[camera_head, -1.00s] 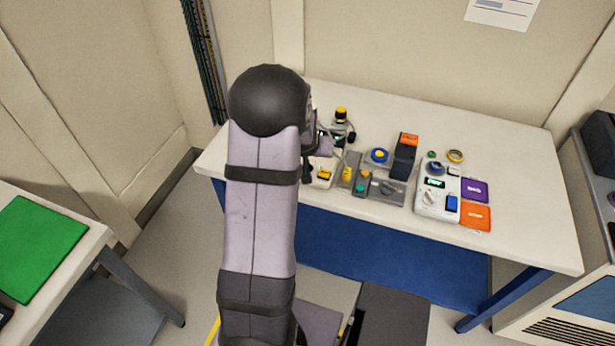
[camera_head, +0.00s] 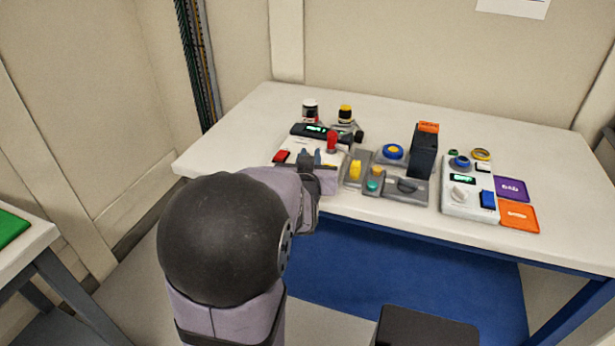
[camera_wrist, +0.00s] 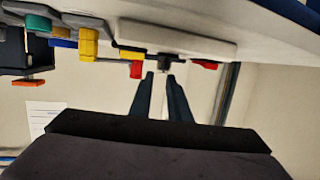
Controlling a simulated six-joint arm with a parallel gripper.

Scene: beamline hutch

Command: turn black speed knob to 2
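A white device (camera_head: 299,143) with a green-lit display stands at the left of the table. The wrist view is upside down and shows the device's pale body (camera_wrist: 190,38) with a small black knob (camera_wrist: 164,60) on it. My gripper (camera_wrist: 161,76) is open, its two dark fingers apart and empty. Its tips are just short of the black knob, roughly lined up with it. In the head view my gripper (camera_head: 310,156) is at the device's front side and the black knob is hidden or too small to make out. Number markings cannot be read.
A red switch (camera_head: 281,156) and a red knob (camera_head: 332,141) flank my gripper. A yellow switch (camera_head: 355,169), a grey box with a dark knob (camera_head: 408,186) and a white panel with a pale knob (camera_head: 459,194) stand to the right. The table's right end is clear.

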